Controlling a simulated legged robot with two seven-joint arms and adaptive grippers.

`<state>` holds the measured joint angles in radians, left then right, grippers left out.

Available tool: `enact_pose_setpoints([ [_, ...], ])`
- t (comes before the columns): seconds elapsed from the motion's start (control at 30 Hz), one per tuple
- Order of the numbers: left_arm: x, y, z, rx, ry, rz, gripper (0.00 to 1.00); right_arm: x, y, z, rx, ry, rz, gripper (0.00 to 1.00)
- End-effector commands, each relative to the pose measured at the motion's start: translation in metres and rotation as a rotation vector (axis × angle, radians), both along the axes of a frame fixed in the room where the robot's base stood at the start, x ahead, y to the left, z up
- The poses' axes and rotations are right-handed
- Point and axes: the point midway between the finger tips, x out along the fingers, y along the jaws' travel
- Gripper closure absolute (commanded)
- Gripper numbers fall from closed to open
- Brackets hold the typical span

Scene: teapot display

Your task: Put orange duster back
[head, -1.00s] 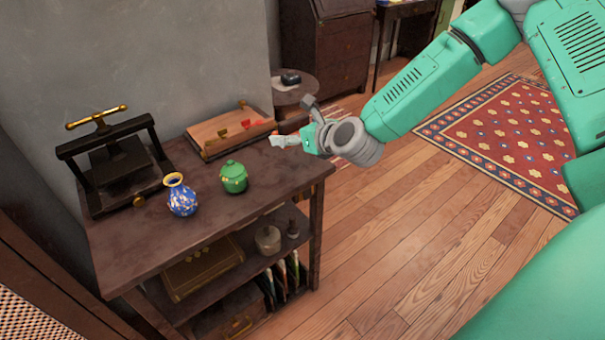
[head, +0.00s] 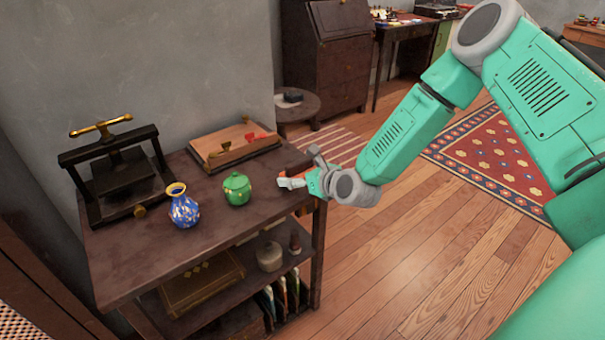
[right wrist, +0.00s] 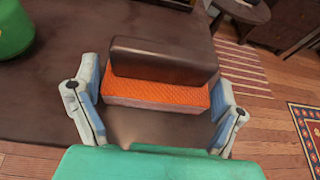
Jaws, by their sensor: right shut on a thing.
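The orange duster (right wrist: 157,95) is a dark brown block on an orange textured pad. In the right wrist view it sits between the fingers of my right gripper (right wrist: 157,108), which is shut on it. In the head view my right gripper (head: 291,182) is at the right end of the dark table top (head: 215,215). The duster is hard to make out there. I cannot tell whether it touches the table. My left gripper is not in view.
A green lidded pot (head: 237,190) and a blue patterned vase (head: 184,210) stand left of my right gripper. A black press (head: 115,175) is at the left, and a wooden tray-like box (head: 230,148) is behind. Bare table lies between pot and gripper.

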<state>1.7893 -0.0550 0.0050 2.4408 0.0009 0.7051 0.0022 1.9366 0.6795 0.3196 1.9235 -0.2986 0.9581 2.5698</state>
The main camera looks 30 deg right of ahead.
Motion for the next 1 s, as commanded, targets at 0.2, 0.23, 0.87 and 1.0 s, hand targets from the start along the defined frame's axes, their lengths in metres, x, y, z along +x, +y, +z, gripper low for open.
enact_pose_setpoints([
  [0.2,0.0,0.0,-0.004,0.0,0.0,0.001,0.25,0.0,-0.004,-0.005,0.005,-0.001,-0.001,0.0],
  [0.23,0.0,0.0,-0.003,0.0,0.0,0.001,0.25,0.0,-0.004,-0.004,0.005,-0.001,-0.001,0.0],
  [0.87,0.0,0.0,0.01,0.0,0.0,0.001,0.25,-0.049,-0.005,0.023,0.009,-0.002,-0.004,0.0],
  [1.0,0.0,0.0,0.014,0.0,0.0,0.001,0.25,-0.076,-0.008,0.034,0.01,-0.002,-0.004,0.0],
])
